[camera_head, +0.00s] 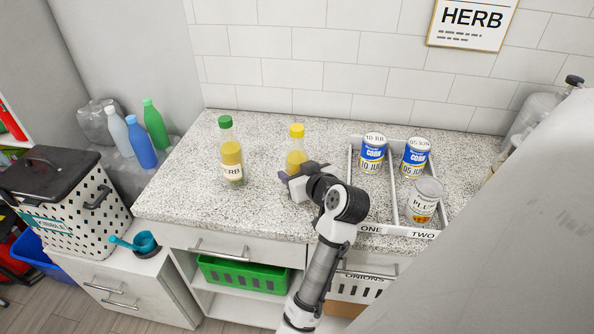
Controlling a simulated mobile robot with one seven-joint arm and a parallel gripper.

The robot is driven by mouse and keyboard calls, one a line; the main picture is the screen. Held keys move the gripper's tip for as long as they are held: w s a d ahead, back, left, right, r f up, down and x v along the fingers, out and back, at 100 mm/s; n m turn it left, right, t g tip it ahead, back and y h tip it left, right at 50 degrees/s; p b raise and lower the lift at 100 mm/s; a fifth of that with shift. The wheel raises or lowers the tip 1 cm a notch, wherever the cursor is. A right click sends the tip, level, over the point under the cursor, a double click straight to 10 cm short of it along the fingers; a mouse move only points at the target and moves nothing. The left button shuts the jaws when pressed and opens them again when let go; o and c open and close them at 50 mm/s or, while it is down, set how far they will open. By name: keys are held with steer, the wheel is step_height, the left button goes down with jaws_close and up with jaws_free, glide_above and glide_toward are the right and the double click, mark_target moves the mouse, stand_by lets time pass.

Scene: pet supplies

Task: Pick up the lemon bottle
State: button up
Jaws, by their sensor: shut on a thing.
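The lemon bottle appears to be the clear bottle with a yellow cap and yellow contents (296,155), near the middle of the speckled counter (265,205). Its label is not visible. My gripper (293,176) is shut on its lower part, and the bottle is upright. The gripper and wrist hide its base, so I cannot tell whether it touches the counter. A similar bottle with a green cap, labelled HERB (231,158), stands to its left, apart from the gripper.
A tiled wall (290,75) closes the back. Counter space left of the HERB bottle is clear.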

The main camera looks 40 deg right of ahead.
steer(key=shift+r, duration=0.2)
step_height(320, 180, up, 20)
steer(key=b, duration=0.3)
glide_above(297, 127)
steer(key=shift+f, duration=0.15)
